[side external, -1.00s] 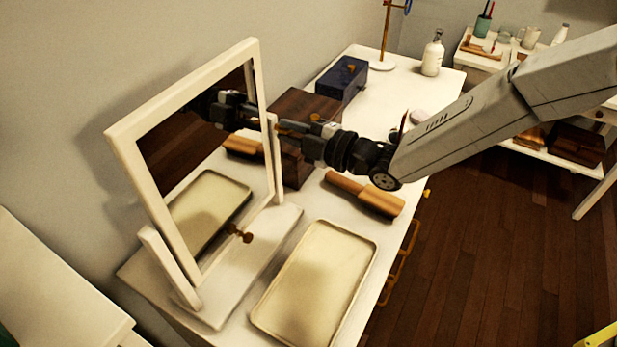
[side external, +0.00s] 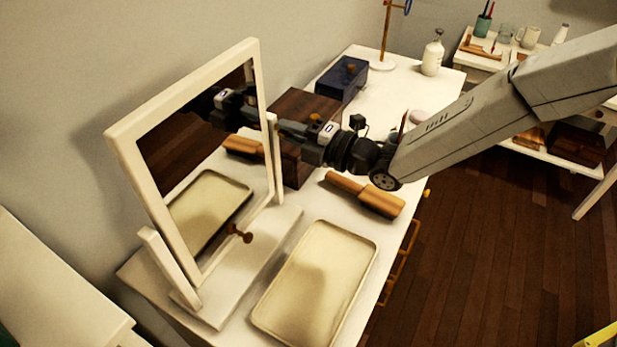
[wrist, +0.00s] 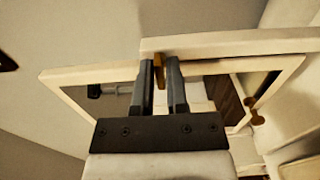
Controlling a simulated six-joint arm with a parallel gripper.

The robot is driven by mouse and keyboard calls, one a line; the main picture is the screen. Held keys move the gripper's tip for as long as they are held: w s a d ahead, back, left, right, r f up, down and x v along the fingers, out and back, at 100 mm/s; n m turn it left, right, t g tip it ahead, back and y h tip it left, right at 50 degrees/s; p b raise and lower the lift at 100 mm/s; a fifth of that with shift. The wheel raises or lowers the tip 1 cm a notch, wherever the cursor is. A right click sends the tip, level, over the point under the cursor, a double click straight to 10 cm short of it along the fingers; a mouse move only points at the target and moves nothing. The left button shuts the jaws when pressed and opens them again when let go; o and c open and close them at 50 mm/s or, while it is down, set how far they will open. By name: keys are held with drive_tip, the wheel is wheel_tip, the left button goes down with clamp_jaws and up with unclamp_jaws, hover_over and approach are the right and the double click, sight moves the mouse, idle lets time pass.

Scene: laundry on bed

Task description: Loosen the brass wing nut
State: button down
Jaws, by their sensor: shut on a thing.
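A white-framed tilting mirror (side external: 185,88) stands on a white table, held between two side posts. My gripper (side external: 280,127) reaches the right post at its upper end. In the wrist view my gripper (wrist: 160,72) is shut on a brass wing nut (wrist: 158,70), which shows as a narrow strip between the two fingers. In the side view the fingers hide this nut.
A dark wooden box (side external: 300,103) stands close behind my gripper, with a blue box (side external: 345,78) beyond. A wooden brush (side external: 378,200) and an empty cream tray (side external: 318,280) lie in front of the mirror. A white bottle (side external: 433,55) stands farther back.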

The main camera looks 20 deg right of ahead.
drive_tip(key=c, duration=0.7)
unclamp_jaws()
drive_tip(key=shift+c, duration=0.2)
drive_tip(key=shift+s, duration=0.1)
drive_tip(key=v, duration=0.7)
drive_tip(key=shift+s+d, duration=0.2)
drive_tip(key=shift+d, duration=0.1)
